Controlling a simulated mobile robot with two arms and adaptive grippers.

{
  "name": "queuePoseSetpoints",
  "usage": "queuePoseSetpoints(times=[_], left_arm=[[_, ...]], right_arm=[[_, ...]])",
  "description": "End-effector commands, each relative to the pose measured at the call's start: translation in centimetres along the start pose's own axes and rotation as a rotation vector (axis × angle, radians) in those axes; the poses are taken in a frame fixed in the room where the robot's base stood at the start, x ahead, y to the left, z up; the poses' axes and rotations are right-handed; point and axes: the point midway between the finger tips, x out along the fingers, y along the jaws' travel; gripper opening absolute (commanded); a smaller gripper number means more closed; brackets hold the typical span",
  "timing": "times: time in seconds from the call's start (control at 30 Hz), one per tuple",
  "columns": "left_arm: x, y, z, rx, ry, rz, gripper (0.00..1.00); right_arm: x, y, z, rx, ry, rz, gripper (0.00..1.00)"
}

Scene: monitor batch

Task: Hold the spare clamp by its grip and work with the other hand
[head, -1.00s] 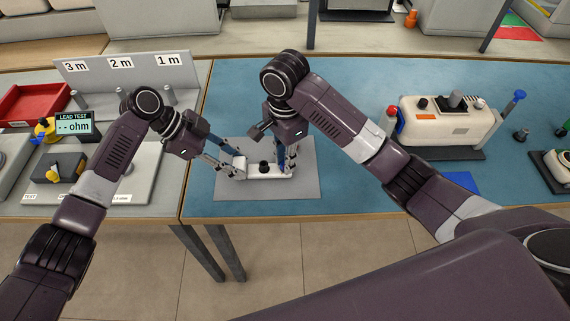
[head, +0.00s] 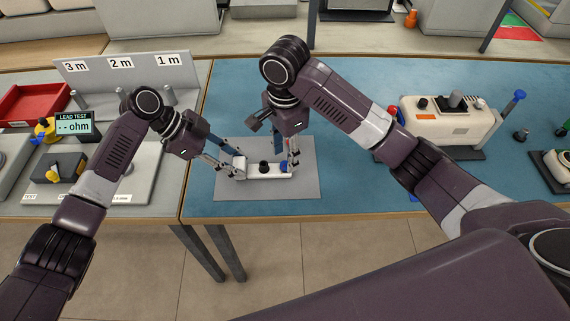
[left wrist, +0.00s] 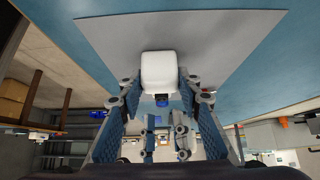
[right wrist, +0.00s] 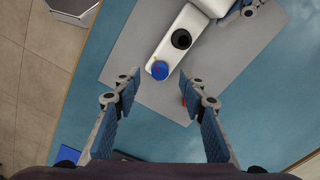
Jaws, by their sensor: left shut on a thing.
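The spare clamp lies on a grey mat (head: 225,190). It has a white body (head: 254,172) with a black knob (right wrist: 181,39) and a blue cap (right wrist: 160,70) at its right end. My left gripper (head: 227,166) is shut on the white grip at the clamp's left end; the white grip block (left wrist: 159,72) also shows between the fingers in the left wrist view. My right gripper (right wrist: 158,82) is open and empty above the blue cap, with its fingers apart on either side in the right wrist view.
A cream device (head: 440,125) with red and blue parts stands on the right of the blue table (head: 350,190). On the left are a lead test display (head: 73,123), a red tray (head: 35,103) and a board marked in metres (head: 120,65). The table's front edge is close.

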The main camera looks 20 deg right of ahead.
Motion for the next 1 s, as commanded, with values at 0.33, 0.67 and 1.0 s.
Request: queuePoseSetpoints(times=[0.33,0.67,1.0], left_arm=[[0.1,0.1,0.1,-0.001,-0.001,0.001,0.01],[0.1,0.1,0.1,-0.001,-0.001,0.001,0.01],[0.1,0.1,0.1,-0.001,-0.001,0.001,0.01]], right_arm=[[-6.4,-0.1,-0.1,0.002,0.004,-0.005,0.38],[-9.2,0.0,-0.1,0.002,0.001,-0.001,0.38],[-9.3,0.0,-0.1,0.002,0.000,0.000,0.38]])
